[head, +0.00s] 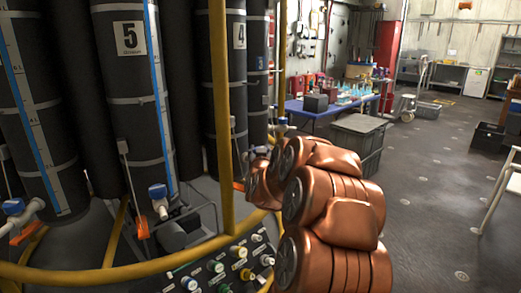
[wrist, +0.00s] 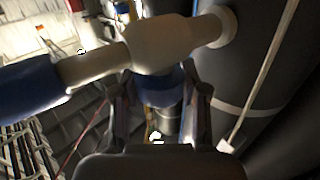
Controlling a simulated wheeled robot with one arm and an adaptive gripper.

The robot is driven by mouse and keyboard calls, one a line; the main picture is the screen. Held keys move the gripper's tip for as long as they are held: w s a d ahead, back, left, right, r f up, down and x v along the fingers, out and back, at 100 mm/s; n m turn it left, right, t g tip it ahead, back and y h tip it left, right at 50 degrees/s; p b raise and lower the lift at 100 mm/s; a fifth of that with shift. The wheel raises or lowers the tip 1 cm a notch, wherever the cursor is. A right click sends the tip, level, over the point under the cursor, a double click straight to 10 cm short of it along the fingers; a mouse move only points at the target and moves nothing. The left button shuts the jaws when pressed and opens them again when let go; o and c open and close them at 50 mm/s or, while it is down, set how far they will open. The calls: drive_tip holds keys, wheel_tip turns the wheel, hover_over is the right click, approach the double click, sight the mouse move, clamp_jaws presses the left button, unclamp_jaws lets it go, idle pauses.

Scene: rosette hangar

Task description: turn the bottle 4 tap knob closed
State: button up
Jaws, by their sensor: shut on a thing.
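Bottle 4 (head: 222,95) is a tall black cylinder with a "4" label, behind a yellow post in the head view. In the wrist view, a dark cylinder (wrist: 255,65) carries a pale tap body (wrist: 165,42) with a blue end piece (wrist: 28,85) at left. A blue knob (wrist: 160,86) sits on the tap body, between the two fingers of my gripper (wrist: 160,100). My gripper is shut on this knob. In the head view my copper arm hides the gripper and most of the tap area.
Bottle 5 (head: 125,90) stands to the left, with its own blue-knobbed tap (head: 158,197). A yellow rail (head: 100,272) curves in front, around a panel (head: 222,270) of coloured knobs. A blue table (head: 325,112) and grey crates (head: 357,135) stand behind my arm. Open floor lies to the right.

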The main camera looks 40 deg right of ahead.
drive_tip(key=o, duration=1.2)
drive_tip(key=shift+c, duration=0.2)
drive_tip(key=shift+s, duration=0.1)
drive_tip(key=v, duration=0.7)
drive_tip(key=shift+a, duration=0.15)
drive_tip(key=shift+s, duration=0.15)
